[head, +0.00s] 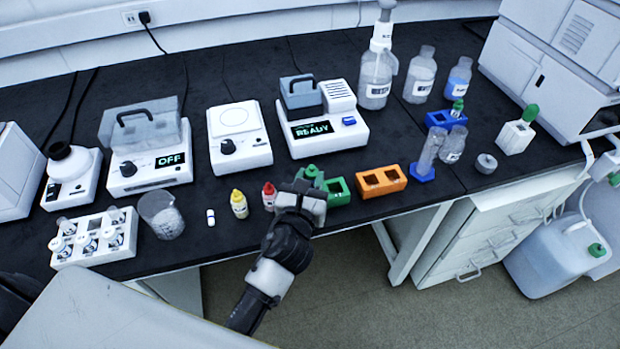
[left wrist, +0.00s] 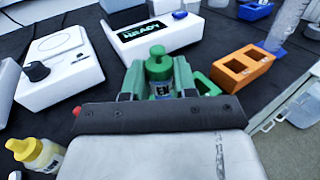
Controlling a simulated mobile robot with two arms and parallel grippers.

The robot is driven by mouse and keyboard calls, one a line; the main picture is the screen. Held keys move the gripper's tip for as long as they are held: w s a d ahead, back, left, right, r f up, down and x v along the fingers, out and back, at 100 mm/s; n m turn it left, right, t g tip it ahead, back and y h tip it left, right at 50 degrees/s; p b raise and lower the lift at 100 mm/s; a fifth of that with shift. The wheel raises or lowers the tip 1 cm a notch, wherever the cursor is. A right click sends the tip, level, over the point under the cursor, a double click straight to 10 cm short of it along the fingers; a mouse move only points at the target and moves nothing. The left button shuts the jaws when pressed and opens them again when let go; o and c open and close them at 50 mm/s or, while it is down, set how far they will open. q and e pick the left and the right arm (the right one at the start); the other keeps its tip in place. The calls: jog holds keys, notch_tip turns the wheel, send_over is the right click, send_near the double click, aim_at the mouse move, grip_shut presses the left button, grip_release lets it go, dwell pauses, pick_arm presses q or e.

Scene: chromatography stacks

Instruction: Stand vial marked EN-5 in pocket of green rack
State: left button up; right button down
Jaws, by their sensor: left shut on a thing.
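My left gripper is shut on the vial, which looks about upright. The green rack (head: 340,190) sits right by the gripper, with an open pocket to the right of the vial; it also shows in the left wrist view (left wrist: 207,84). The gripper hides the vial's base, so I cannot tell whether it is inside a pocket or above it. My right gripper is out of view.
An orange rack (head: 381,180) stands right of the green rack. Red-capped (head: 268,195) and yellow-capped (head: 239,204) bottles stand to the left. A device reading READY (head: 318,130) stands behind. The bench's front edge is close.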

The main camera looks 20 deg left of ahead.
pick_arm(q)
jog(key=shift+f, duration=0.15)
jog(key=shift+f+b, duration=0.9)
jog(key=shift+f, duration=0.15)
jog(key=shift+f, duration=0.1)
jog(key=shift+f+b, duration=0.35)
jog(key=shift+f, duration=0.05)
jog(key=o, duration=1)
jog(key=shift+o, duration=0.3)
jog(key=o, duration=0.3)
